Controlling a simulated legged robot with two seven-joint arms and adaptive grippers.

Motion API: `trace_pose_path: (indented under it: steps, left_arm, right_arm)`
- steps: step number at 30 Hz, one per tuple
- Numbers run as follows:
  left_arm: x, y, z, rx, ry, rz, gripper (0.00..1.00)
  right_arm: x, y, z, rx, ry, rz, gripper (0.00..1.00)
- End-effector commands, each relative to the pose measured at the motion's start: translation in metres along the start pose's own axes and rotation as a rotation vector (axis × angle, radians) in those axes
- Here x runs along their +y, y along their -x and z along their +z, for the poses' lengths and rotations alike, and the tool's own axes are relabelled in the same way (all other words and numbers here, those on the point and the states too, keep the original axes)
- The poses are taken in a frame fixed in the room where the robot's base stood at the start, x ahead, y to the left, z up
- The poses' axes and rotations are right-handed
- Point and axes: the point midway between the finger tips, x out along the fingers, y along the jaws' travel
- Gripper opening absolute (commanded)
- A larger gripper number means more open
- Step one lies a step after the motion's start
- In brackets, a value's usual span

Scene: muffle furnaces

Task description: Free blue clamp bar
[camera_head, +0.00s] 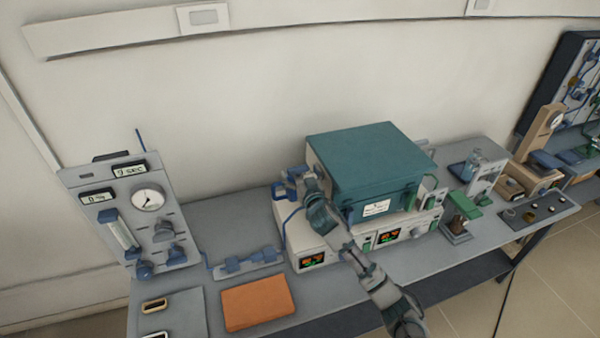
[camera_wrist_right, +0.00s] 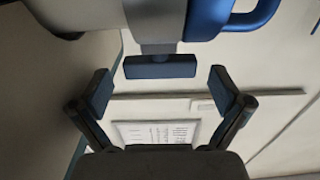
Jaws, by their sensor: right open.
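In the right wrist view, a short dark blue bar (camera_wrist_right: 160,67) sits crosswise at the end of a grey stem. Beside the stem is a brighter blue part with a curved blue handle (camera_wrist_right: 262,14). My right gripper (camera_wrist_right: 161,88) is open; its two fingers are apart on either side of the bar's end region, and nothing is held. In the head view, my right gripper (camera_head: 304,180) is beside the left side of the teal furnace box (camera_head: 370,160), close to a blue fitting (camera_head: 284,190). I cannot tell which blue part there is the bar. My left gripper is not in view.
An orange block (camera_head: 257,303) and a blue-fitted rail (camera_head: 246,262) lie on the grey bench to the left. A gauge panel (camera_head: 130,215) stands at far left. The bench behind the rail is clear.

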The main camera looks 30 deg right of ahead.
Motion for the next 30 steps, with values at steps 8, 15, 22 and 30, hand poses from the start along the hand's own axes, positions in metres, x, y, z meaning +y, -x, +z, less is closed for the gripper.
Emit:
trace_pose_path:
  steps: [8, 15, 22, 30]
  left_arm:
    - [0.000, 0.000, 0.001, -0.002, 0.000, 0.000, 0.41]
    - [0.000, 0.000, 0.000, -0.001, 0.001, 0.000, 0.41]
    - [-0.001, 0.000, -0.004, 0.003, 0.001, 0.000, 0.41]
    - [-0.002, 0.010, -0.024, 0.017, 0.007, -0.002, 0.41]
  right_arm:
    - [0.001, 0.000, 0.000, 0.000, -0.001, -0.001, 0.75]
    - [0.001, 0.000, 0.001, -0.001, -0.001, 0.000, 0.40]
    - [0.000, 0.000, 0.002, -0.002, -0.003, 0.029, 0.40]
    - [-0.005, -0.001, 0.003, -0.003, -0.009, 0.175, 0.40]
